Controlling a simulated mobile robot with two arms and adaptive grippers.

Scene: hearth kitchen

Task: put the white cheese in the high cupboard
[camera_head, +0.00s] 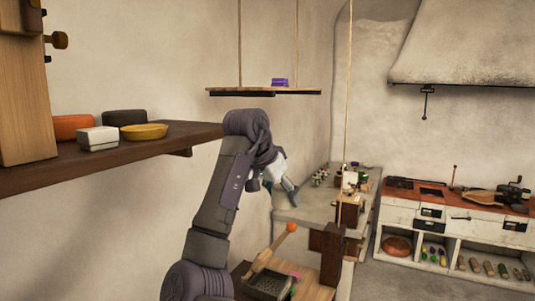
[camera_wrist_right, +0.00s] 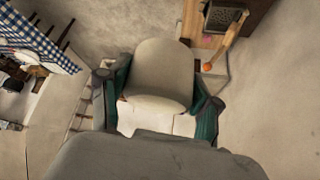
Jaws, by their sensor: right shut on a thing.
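My right gripper (camera_head: 290,187) is raised in the middle of the head view, in front of the wall. In the right wrist view its green fingers (camera_wrist_right: 158,108) are shut on a pale, cream-white piece with a rounded outline, which looks like the white cheese (camera_wrist_right: 163,75). The gripper's own body hides the piece's near part, and the head view hardly shows it. Wooden cupboard parts with round knobs (camera_head: 25,100), perhaps the high cupboard, stand at the far left, cut off by the frame. My left gripper is out of view.
A dark wall shelf (camera_head: 190,135) at left carries a white box (camera_head: 98,138), a dark block (camera_head: 124,117), an orange block (camera_head: 74,127) and a yellow bowl (camera_head: 144,131). A hanging shelf (camera_head: 300,92) holds a purple item (camera_head: 280,83). A grater-like tool (camera_head: 268,285) lies below.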

